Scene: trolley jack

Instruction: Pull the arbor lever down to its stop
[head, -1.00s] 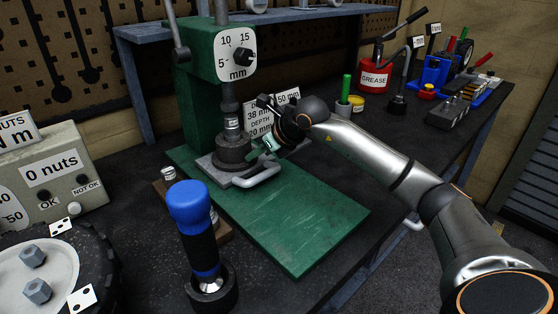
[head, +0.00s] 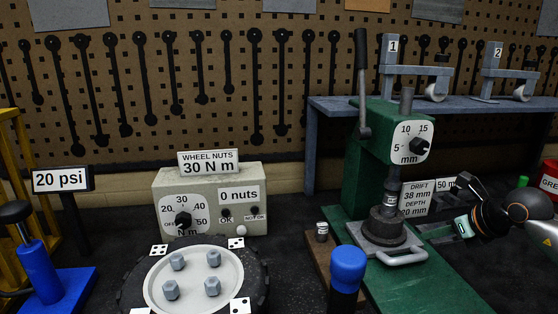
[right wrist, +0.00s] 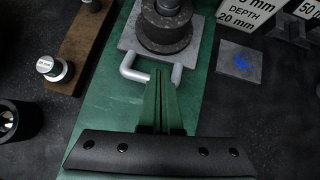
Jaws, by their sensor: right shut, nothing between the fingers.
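The arbor lever (head: 361,75) is a dark rod standing nearly upright at the left side of the green press head (head: 385,128). The dial on the head reads in mm. The ram (head: 393,180) comes down to a dark round stack (head: 384,226) on a grey plate with a pale U-shaped handle (head: 402,257). My right gripper (head: 463,228) is shut and empty, right of the plate and well below the lever. In the right wrist view its fingertips (right wrist: 160,76) overlap the handle (right wrist: 133,65); contact cannot be told. My left gripper is not in view.
A wheel (head: 197,280) and a torque box (head: 210,200) lie to the left. A blue-grey shelf (head: 330,106) runs behind the lever. Signs (head: 415,197) stand behind my right gripper.

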